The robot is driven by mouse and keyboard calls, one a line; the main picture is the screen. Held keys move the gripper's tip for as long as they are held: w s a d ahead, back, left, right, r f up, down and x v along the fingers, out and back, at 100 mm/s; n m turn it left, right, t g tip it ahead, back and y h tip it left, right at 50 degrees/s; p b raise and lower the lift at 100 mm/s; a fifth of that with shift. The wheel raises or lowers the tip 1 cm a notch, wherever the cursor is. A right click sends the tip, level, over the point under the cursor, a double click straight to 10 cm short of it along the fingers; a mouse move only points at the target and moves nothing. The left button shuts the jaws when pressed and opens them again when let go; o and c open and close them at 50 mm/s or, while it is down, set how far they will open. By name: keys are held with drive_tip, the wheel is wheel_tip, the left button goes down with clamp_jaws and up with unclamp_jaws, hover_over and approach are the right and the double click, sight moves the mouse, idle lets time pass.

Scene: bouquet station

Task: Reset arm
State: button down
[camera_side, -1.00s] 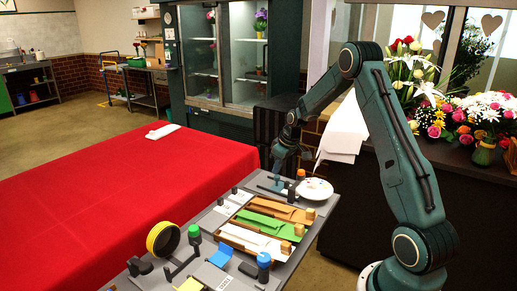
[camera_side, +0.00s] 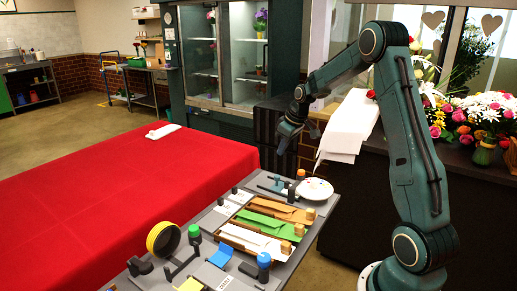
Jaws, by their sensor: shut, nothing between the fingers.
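My gripper (camera_side: 282,150) hangs at the end of my raised arm, above the far end of the grey work table (camera_side: 207,222). It points down and looks shut, with nothing held in it. The fingertips are small and dark in this view. Below and to the right of it, a white plate (camera_side: 314,190) sits on the table.
Wooden trays with brown, green (camera_side: 268,228) and white sheets lie on the table. A yellow tape roll (camera_side: 162,238) and a blue-capped bottle (camera_side: 264,262) stand nearer. A red-covered table (camera_side: 90,200) is left. Flowers (camera_side: 484,120) stand on a counter right; white paper (camera_side: 348,125) hangs behind.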

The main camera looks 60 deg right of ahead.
drive_tip(key=s+a+r, duration=0.4)
drive_tip(key=a+r, duration=0.2)
drive_tip(key=a, duration=0.3)
drive_tip(key=s+a+r, duration=0.5)
drive_tip(key=a+r, duration=0.2)
drive_tip(key=a, duration=0.3)
drive_tip(key=s+a, duration=0.4)
drive_tip(key=s, duration=0.4)
drive_tip(key=s+a+t, duration=0.1)
drive_tip(key=s+a, duration=0.4)
drive_tip(key=s, duration=0.3)
drive_tip(key=shift+s+a+f+t, duration=0.15)
drive_tip(key=shift+s+a+t, duration=0.1)
drive_tip(key=shift+s+t, duration=0.05)
drive_tip(key=c, duration=2.2)
unclamp_jaws()
